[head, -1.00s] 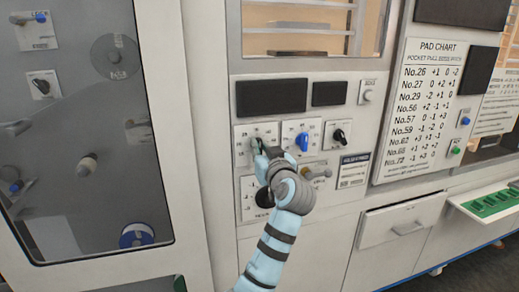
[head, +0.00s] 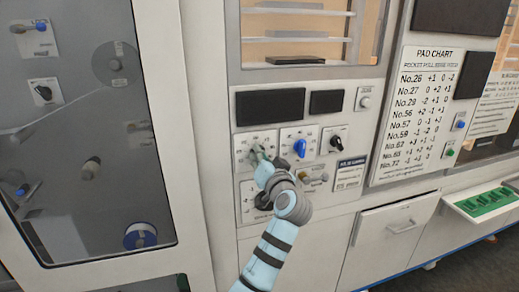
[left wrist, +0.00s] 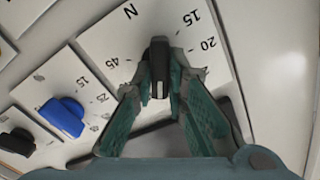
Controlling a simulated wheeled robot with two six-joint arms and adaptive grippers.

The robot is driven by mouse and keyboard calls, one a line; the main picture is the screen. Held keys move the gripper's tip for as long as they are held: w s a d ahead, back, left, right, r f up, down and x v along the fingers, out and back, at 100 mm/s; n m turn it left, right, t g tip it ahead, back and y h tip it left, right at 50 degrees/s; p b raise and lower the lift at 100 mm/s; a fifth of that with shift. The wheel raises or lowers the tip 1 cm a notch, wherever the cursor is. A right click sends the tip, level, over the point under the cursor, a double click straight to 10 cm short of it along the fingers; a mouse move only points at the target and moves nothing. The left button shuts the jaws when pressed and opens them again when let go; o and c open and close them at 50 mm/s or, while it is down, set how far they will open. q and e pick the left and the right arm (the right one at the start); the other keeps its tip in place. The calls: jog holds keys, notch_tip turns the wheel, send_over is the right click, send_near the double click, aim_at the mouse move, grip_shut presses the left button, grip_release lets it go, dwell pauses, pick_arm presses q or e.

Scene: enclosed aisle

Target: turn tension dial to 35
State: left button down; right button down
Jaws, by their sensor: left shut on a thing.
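The dial is a black knob (left wrist: 160,68) on a white plate (left wrist: 105,45) with printed numbers; 15, 20 and 45 can be read in the left wrist view. My left gripper (left wrist: 163,78) has its green-padded fingers on either side of the knob and is shut on it. A pale mark shows on the knob's near end; I cannot tell which number it points to. In the head view the left gripper (head: 259,164) covers most of the dial, and part of its plate (head: 244,139) shows above. My right gripper is not in view.
A blue knob (head: 299,147) and a black knob (head: 336,141) sit just right of the dial. Another plate with a dark knob (head: 262,198) is below, partly behind my gripper. Dark displays (head: 270,104) are above. A glass door (head: 85,130) stands at left.

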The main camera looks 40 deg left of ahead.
pick_arm(q)
jog(key=shift+m+p, duration=0.75)
jog(key=shift+m, duration=0.25)
jog(key=c, duration=1.6)
grip_release()
jog(key=shift+d, duration=0.1)
jog(key=v, duration=0.7)
jog(key=shift+d, duration=0.35)
